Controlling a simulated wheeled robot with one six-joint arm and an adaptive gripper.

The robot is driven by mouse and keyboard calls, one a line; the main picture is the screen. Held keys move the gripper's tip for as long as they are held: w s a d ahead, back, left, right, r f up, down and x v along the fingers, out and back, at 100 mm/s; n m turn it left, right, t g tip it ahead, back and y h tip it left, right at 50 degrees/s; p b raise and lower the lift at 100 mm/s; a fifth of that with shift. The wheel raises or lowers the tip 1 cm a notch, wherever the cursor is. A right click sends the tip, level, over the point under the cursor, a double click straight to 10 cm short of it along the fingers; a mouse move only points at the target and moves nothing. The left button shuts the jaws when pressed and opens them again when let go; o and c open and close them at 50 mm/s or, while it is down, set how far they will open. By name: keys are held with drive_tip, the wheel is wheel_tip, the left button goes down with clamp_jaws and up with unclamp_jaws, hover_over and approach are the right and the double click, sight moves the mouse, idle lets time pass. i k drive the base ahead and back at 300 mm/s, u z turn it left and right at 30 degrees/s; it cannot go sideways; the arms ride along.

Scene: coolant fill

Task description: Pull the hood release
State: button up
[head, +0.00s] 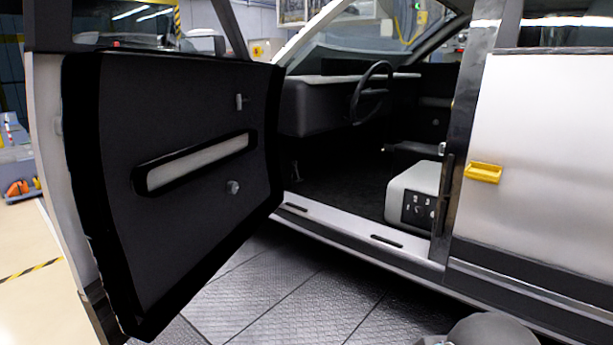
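The car's front door (190,110) stands wide open on the left, its dark inner panel facing me. The cabin is open behind it, with the dark dashboard (315,105) and the steering wheel (370,92). I cannot make out a hood release. The area under the dashboard is dark, with only a small dark shape (292,172) low at its left end, too dim to identify. My gripper is not in view. Only a dark grey rounded part, apparently of my arm, shows at the bottom right edge.
The white door sill (345,230) runs along the opening. A pale seat base (415,190) with controls stands inside. The closed rear door (550,150) has a yellow handle (483,172). Clear textured floor (290,290) lies between the open door and the sill.

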sight(297, 172)
drive_tip(key=z, duration=0.25)
drive_tip(key=i, duration=1.8)
drive_tip(key=u, duration=0.6)
drive_tip(key=i, duration=1.5)
drive_tip(key=u, duration=0.65)
